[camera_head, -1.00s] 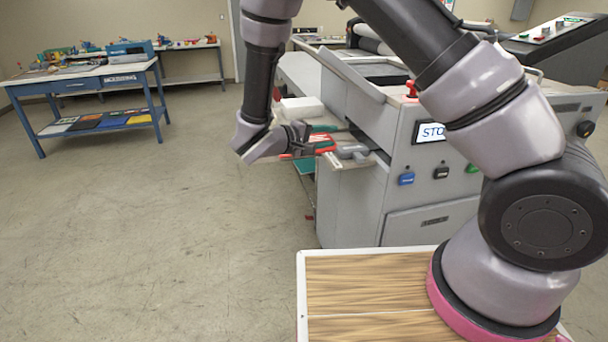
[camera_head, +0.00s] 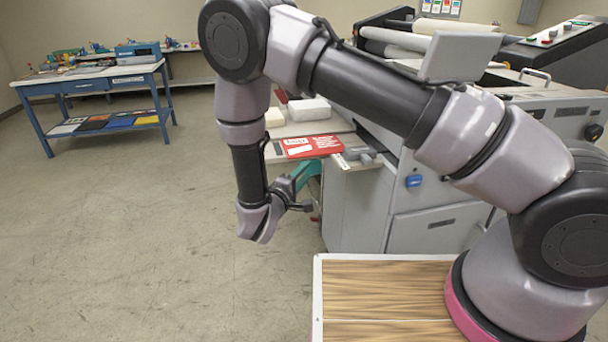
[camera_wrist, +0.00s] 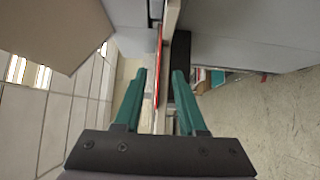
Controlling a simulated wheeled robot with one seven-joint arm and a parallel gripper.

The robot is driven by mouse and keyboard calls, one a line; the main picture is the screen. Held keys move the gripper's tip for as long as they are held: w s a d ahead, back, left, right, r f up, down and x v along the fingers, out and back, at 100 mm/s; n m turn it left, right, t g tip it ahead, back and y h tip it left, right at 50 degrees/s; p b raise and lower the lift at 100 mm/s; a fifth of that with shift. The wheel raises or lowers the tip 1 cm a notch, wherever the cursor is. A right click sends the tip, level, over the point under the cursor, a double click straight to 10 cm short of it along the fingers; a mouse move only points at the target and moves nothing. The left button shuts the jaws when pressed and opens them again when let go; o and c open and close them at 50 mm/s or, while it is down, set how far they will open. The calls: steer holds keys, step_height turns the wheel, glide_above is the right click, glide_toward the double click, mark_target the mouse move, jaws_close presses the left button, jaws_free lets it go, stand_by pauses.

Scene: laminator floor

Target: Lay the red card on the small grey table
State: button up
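The red card (camera_head: 312,147), with white print, lies flat on a small light-grey surface (camera_head: 352,179) at the near side of the laminator. I take this surface for the small grey table. My gripper (camera_head: 313,168) has teal fingers and is just below and in front of its edge in the head view. In the wrist view my gripper (camera_wrist: 160,75) is open, with a clear gap between its fingers. The card (camera_wrist: 159,65) shows there as a thin red edge ahead, seen between the fingertips. Nothing appears pinched.
The grey laminator (camera_head: 430,215) stands close on the right, its panel partly hidden by my arm. A white block (camera_head: 309,109) sits behind the card. A blue workbench (camera_head: 95,82) is far left. The floor (camera_head: 130,240) in front of it is clear.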

mark_target(322, 155)
steer(key=x, duration=1)
steer(key=shift+w+d, duration=0.15)
steer(key=shift+w, duration=0.1)
jaws_close()
